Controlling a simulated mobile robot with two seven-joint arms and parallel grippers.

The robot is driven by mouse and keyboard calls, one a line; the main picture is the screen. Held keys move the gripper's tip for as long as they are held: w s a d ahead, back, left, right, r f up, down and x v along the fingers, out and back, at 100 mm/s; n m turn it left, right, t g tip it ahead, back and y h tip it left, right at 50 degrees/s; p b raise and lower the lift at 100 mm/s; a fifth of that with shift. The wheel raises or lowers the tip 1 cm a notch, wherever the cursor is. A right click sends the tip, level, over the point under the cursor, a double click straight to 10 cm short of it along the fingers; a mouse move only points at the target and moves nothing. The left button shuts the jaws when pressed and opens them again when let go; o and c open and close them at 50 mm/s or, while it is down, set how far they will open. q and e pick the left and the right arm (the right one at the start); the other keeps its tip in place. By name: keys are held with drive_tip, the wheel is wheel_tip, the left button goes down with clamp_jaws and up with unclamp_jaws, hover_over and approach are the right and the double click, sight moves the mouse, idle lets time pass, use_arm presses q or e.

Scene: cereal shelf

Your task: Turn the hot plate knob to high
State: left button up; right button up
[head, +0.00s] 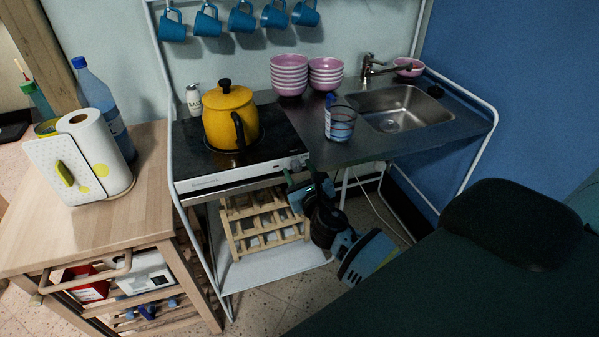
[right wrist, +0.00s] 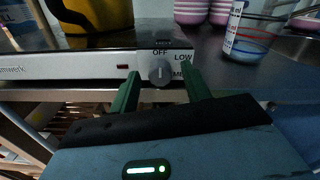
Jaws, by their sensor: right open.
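The hot plate (head: 200,182) has a black top and a white front panel. Its grey knob (head: 296,165) is at the right end of that panel. In the right wrist view the knob (right wrist: 160,72) has a mark standing about upright, toward the OFF label. LOW and part of a further label show to its right. My right gripper (head: 301,179) is open. In the right wrist view its green fingers (right wrist: 160,80) stand on either side of the knob, apart from each other; I cannot tell whether they touch it. My left gripper is not in view.
A clear cup (head: 340,123), pink bowls (head: 289,76) and a sink (head: 400,108) are to the right. A wooden rack (head: 264,222) is below. A wooden cart (head: 110,220) stands at left.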

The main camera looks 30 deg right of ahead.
drive_tip(key=c, duration=1)
